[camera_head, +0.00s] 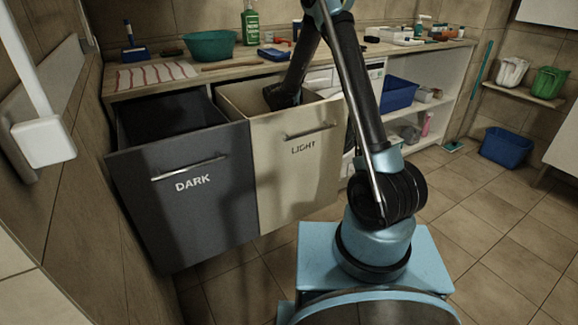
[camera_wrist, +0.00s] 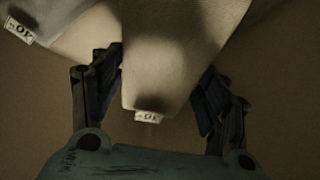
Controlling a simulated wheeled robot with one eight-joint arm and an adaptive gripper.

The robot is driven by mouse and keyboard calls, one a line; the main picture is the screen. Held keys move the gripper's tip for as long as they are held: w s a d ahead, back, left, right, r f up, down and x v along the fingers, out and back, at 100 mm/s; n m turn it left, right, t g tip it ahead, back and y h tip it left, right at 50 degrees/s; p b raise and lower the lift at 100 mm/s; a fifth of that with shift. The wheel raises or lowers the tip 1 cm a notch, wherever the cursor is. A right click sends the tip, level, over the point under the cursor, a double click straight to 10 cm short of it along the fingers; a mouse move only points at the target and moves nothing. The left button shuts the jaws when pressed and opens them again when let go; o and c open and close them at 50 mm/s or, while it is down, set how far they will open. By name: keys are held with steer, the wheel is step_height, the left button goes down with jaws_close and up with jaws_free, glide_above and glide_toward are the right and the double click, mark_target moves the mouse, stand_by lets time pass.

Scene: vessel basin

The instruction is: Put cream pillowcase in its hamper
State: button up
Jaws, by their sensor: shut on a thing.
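The light hamper (camera_head: 300,170) is a cream pull-out bin marked LIGHT, tilted open below the counter. My arm reaches down into its opening, and the rim hides my gripper in the head view. In the wrist view my gripper (camera_wrist: 162,78) has its two dark fingers either side of a cream cloth, the cream pillowcase (camera_wrist: 165,65), and is shut on it. A small white tag hangs at the cloth's lower end. Another pale cloth (camera_wrist: 45,15) with a similar tag shows at the upper left. Plain brownish surfaces surround them.
The dark grey hamper (camera_head: 190,200) marked DARK stands open at the left, its inside in shadow. The counter (camera_head: 225,68) above holds a teal bowl (camera_head: 210,46), a green bottle (camera_head: 250,24) and a striped cloth (camera_head: 152,75).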

steer(key=shift+a+f, duration=0.1)
steer(key=shift+f, duration=3.3)
steer(key=o, duration=1.3)
steer(key=v, duration=1.2)
